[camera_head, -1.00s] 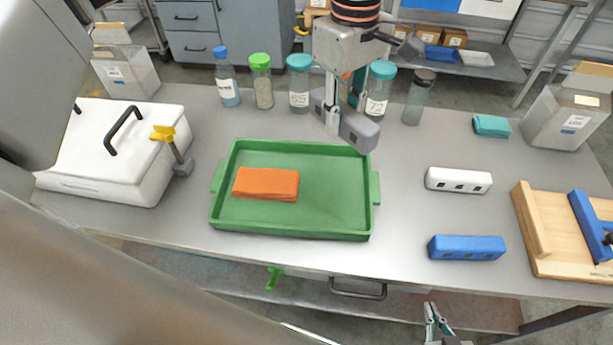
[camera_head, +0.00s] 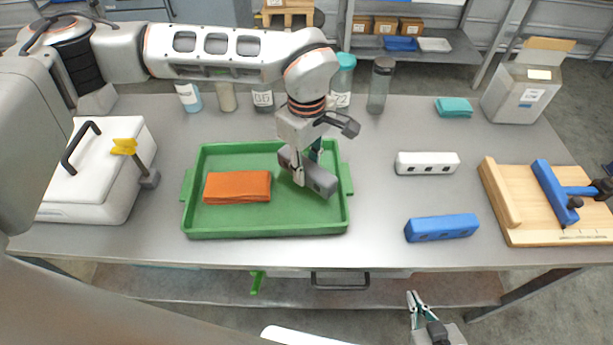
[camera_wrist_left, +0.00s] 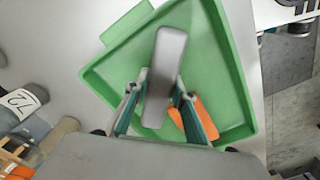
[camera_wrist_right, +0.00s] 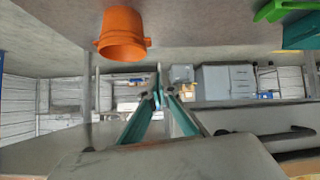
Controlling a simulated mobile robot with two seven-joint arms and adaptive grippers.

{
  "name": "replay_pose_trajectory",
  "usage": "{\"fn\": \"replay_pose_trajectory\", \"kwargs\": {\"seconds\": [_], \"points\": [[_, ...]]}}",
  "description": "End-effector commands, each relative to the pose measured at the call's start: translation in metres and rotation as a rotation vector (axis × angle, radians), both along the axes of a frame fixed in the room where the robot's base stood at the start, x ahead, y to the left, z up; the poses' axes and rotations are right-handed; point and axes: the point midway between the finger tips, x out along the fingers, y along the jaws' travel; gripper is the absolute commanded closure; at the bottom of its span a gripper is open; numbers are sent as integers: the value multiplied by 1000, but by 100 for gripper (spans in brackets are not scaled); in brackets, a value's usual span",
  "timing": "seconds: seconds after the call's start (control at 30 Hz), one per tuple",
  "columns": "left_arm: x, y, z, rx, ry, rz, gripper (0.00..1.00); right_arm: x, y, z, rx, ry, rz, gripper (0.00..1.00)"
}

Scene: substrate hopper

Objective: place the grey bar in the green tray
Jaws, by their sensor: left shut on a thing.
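The grey bar (camera_head: 320,181) is gripped in my left gripper (camera_head: 305,165), over the right half of the green tray (camera_head: 265,232). The bar slants across the view; I cannot tell whether it touches the tray floor. The left wrist view shows the bar (camera_wrist_left: 165,75) between the fingers of my left gripper (camera_wrist_left: 158,98), with the tray (camera_wrist_left: 105,75) under it. An orange folded cloth (camera_head: 237,187) lies in the tray's left half, beside the bar. My right gripper (camera_head: 416,300) is low in front of the table, empty; its fingertips meet in the right wrist view (camera_wrist_right: 158,92).
A white block (camera_head: 427,163) and a blue block (camera_head: 442,228) lie right of the tray. A wooden board with a blue clamp (camera_head: 555,195) is further right. A white lidded box (camera_head: 100,185) stands left. Several bottles, including a grey-lidded one (camera_head: 380,85), line the back.

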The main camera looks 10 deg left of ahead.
Motion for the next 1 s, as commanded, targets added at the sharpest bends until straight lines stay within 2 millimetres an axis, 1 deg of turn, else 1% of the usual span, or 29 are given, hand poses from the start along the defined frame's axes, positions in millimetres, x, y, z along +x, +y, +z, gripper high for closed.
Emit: {"fn": "replay_pose_trajectory", "kwargs": {"seconds": [0.03, 0.13, 0.23, 0.6, 0.63, 0.7, 1.0], "points": [[-2, 0, -8, 1, 5, 0, 100, 0, 0, 0, 0, 0, 0, 100], [-1, 0, -24, 0, 4, 0, 100, 0, 0, -1, -1, 0, 0, 100], [-1, 0, -35, 0, 4, 0, 100, 0, -1, -2, -1, 0, 0, 100], [-1, 0, -39, 0, 2, 0, 100, 1, -1, -2, -2, -2, 0, 100], [-1, 0, -39, 0, 2, 0, 73, 1, -1, -2, -2, -2, 0, 100], [-1, 0, -39, 0, 2, 0, 59, 1, -1, -1, -2, -3, 0, 100], [-1, 0, -38, 0, 2, -1, 59, 1, -1, -1, -3, -3, -1, 100]]}}
